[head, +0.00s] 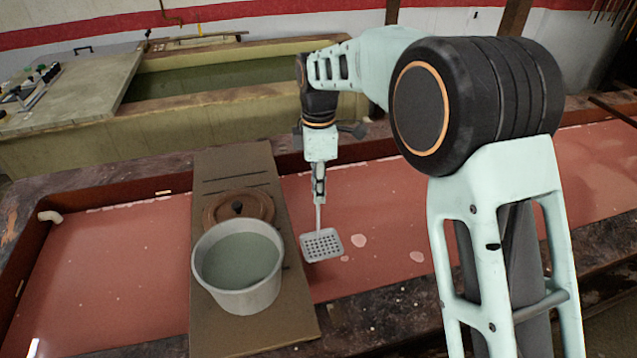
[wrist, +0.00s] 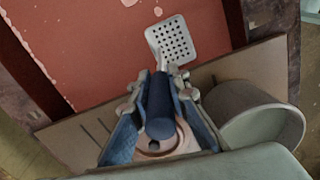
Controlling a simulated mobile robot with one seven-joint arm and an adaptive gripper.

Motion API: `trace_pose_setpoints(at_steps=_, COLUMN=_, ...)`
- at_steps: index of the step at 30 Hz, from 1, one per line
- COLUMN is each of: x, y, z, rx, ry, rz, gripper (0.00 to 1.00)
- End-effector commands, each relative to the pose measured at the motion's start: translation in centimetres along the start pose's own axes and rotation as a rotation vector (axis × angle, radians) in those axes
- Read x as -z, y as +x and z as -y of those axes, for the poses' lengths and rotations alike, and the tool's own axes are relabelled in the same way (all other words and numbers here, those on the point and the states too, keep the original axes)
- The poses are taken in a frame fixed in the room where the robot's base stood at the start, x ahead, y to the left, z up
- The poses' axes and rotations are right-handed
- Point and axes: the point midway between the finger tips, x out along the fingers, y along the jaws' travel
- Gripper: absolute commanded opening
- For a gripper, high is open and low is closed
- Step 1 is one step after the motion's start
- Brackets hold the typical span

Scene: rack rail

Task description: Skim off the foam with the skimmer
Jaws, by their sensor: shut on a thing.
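My gripper (head: 319,190) is shut on the dark blue handle of the skimmer, and the wrist view shows the handle (wrist: 160,105) between the fingers. The skimmer's pale square perforated head (head: 321,245) hangs over the red liquid (head: 385,200), just right of the board; in the wrist view the head (wrist: 173,39) is above the fingers. I cannot tell whether the head touches the liquid. Pale pink foam patches (head: 358,241) float just right of the head, with another patch (head: 417,257) farther right. More foam lies along the vat's far edge.
A grey bucket (head: 281,262) of greenish liquid stands on a brown board (head: 235,160) laid across the vat, left of the skimmer. A round brown lid (head: 262,203) with a dark knob lies behind it. A second vat (head: 150,128) of green liquid is behind.

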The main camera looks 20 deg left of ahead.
Motion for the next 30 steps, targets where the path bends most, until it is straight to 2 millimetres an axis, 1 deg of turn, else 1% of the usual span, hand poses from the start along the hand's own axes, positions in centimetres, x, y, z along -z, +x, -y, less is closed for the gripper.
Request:
trace_pose_setpoints(at_steps=1, x=0.0, y=1.3, z=0.0, rx=-0.001, ry=-0.001, rz=0.0, gripper=0.0)
trace_pose_setpoints(at_steps=3, x=0.1, y=2.3, z=0.0, rx=0.0, ry=-0.001, rz=0.0, gripper=0.0)
trace_pose_setpoints(at_steps=12, x=0.0, y=6.4, z=0.0, rx=0.0, ry=0.0, rz=0.0, gripper=0.0)
trace_pose_setpoints(at_steps=18, x=0.0, y=8.6, z=0.0, rx=0.0, ry=-0.001, rz=0.0, gripper=0.0)
trace_pose_setpoints(at_steps=24, x=0.0, y=9.9, z=-0.1, rx=-0.001, ry=0.0, rz=0.0, gripper=0.0)
trace_pose_setpoints(at_steps=30, x=0.0, y=10.1, z=-0.1, rx=-0.001, ry=0.0, rz=0.0, gripper=0.0)
